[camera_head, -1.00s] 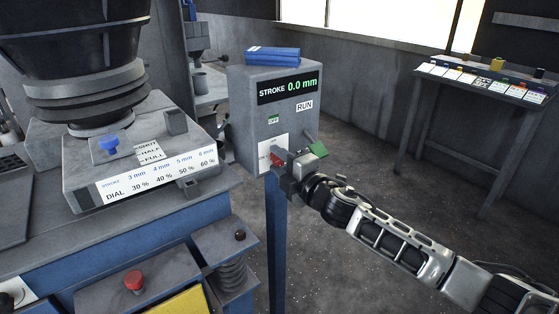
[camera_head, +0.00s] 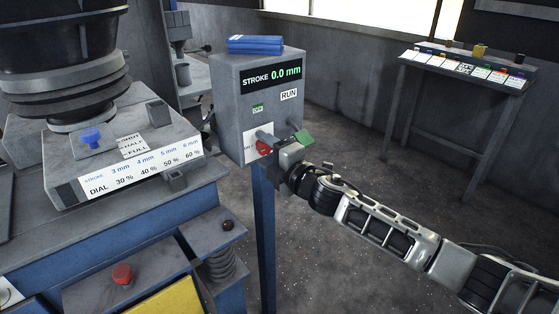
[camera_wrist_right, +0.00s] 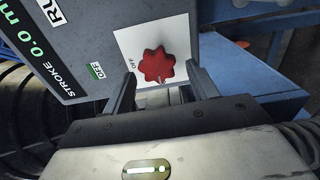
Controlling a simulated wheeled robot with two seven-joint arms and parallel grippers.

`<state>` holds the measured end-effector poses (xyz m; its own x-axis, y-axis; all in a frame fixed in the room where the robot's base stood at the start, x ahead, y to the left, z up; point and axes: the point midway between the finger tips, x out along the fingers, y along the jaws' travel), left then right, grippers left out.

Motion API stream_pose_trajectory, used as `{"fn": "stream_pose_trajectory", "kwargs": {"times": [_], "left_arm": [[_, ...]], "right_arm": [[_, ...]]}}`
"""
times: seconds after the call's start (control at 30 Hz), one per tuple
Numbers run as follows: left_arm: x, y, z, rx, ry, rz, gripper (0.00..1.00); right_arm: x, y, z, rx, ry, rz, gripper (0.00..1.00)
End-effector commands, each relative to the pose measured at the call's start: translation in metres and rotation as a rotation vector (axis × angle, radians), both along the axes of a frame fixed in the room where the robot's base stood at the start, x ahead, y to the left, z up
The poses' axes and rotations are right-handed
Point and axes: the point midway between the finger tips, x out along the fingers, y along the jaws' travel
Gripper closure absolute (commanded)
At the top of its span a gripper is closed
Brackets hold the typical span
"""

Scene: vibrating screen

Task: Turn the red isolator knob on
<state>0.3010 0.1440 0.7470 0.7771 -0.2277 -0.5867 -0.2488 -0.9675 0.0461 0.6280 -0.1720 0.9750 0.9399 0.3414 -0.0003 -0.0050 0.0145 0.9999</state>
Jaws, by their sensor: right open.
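The red isolator knob (camera_head: 263,147) is on a white plate on the front of the grey control box (camera_head: 228,110). In the right wrist view the knob (camera_wrist_right: 155,66) is a lobed red dial with a small pale mark at its lower edge. My right gripper (camera_head: 274,146) is open at the knob. In the wrist view its fingers (camera_wrist_right: 162,80) stand apart, one on each side of the knob; whether they touch it I cannot tell. My left gripper is not in view.
The box display (camera_head: 272,77) reads STROKE 0.0 mm, with a RUN label and a green OFF label below. The screen machine with a red button (camera_head: 122,274) stands left. A label table (camera_head: 465,72) stands back right.

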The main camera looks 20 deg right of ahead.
Motion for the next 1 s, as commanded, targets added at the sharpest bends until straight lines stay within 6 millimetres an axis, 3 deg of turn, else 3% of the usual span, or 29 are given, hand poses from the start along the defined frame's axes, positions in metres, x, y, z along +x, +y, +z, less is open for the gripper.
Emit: {"fn": "stream_pose_trajectory", "kwargs": {"times": [0.17,0.6,0.8,1.0], "left_arm": [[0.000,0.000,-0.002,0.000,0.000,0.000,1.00],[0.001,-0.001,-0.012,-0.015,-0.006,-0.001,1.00],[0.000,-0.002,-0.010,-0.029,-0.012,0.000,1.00],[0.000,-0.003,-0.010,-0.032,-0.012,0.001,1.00]], "right_arm": [[-0.025,-0.010,-0.002,-0.003,0.002,0.001,0.42],[-0.121,-0.043,-0.004,-0.004,0.004,0.002,0.42],[-0.141,-0.051,-0.002,-0.001,0.003,0.000,0.42],[-0.147,-0.053,0.000,-0.001,0.001,0.000,0.42]]}}
